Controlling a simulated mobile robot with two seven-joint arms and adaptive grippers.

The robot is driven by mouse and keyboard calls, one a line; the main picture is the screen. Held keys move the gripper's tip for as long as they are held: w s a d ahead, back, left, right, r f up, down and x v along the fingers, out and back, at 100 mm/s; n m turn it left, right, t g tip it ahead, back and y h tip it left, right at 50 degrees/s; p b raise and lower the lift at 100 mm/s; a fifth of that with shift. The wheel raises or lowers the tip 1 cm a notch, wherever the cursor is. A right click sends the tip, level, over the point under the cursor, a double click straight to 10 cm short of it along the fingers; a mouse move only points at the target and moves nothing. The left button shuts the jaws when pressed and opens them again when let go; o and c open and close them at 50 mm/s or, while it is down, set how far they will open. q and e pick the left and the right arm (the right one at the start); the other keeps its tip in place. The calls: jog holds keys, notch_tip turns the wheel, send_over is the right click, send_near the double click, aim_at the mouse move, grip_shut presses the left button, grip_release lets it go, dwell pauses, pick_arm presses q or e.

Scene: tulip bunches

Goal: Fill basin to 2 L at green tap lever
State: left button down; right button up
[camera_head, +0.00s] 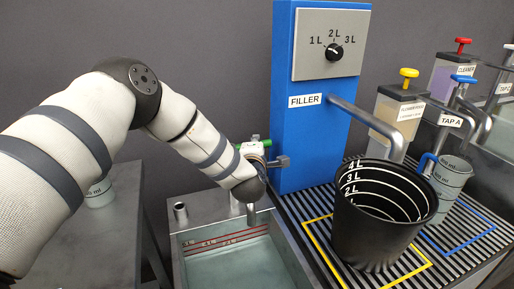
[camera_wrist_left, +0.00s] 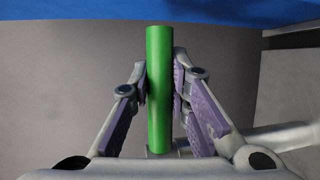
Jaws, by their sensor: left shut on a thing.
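The green tap lever (camera_wrist_left: 159,92) stands upright between the finger pads of my left gripper (camera_wrist_left: 160,75) in the wrist view, and the gripper is shut on it. In the head view my gripper (camera_head: 256,152) hides most of the lever; its green end (camera_head: 241,147) shows beside the blue filler. A metal spout (camera_head: 250,213) points down over the grey basin (camera_head: 178,268). Red level lines with labels, one reading 2 L, run along its back wall. A pale, water-like surface lies below them; its exact level and any stream are unclear. My right gripper is out of view.
The blue filler (camera_head: 285,150) has a dial (camera_head: 335,52) marked 1 L to 3 L. A black bucket (camera_head: 375,225) stands on the slatted drain inside a yellow outline.

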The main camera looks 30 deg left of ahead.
pick_arm(q)
jog(key=shift+a, duration=0.15)
dwell(0.3)
jog(key=c, duration=1.5)
grip_release()
jog(key=v, duration=1.2)
jog(key=shift+w+r, duration=0.1)
